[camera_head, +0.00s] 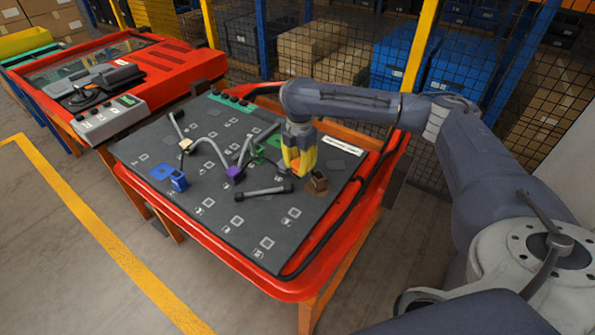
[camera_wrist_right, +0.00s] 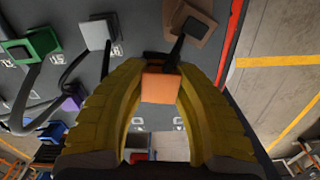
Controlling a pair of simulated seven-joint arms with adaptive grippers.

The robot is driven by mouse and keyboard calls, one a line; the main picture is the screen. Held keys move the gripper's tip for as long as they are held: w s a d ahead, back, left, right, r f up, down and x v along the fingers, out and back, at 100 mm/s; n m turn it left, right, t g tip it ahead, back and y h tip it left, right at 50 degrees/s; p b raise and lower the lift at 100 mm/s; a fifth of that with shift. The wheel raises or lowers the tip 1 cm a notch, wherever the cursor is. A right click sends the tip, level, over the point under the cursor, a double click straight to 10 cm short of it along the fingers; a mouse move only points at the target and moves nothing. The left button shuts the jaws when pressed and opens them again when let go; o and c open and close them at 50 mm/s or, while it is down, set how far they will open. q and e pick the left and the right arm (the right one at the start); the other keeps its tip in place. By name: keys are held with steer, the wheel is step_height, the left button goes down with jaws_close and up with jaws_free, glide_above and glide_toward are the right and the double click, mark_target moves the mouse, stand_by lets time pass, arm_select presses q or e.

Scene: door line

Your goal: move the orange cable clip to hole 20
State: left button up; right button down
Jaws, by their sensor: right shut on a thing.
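My right gripper (camera_head: 299,168) hangs over the right part of the dark board (camera_head: 255,225), its yellow fingers shut on the orange cable clip (camera_wrist_right: 161,88). In the right wrist view the clip shows as an orange block between the fingertips, with a dark piece just beyond it. In the head view the fingers mostly hide it. Whether the clip touches the board is unclear. The board has rows of square holes with white markings; the numbers are too small to read, so I cannot pick out hole 20. My left gripper is not in view.
A brown clip (camera_head: 318,181) stands close right of the gripper. Purple (camera_head: 234,174), blue (camera_head: 179,182), cream (camera_head: 186,146) and green (camera_head: 258,153) clips stand on the board, with grey cables among them. A dark bar (camera_head: 263,193) lies in front. The board's near part is clear.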

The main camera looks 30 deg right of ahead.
steer(key=w+d+m, duration=0.4)
steer(key=w+d, duration=0.7)
steer(key=w, duration=0.3)
steer(key=shift+w+d+f, duration=0.1)
steer(key=shift+f, duration=2.85)
steer(key=shift+f, duration=0.8)
steer(key=shift+f, duration=0.15)
steer(key=shift+f, duration=0.1)
steer(key=c, duration=1)
jaws_free()
steer(key=shift+r, duration=6)
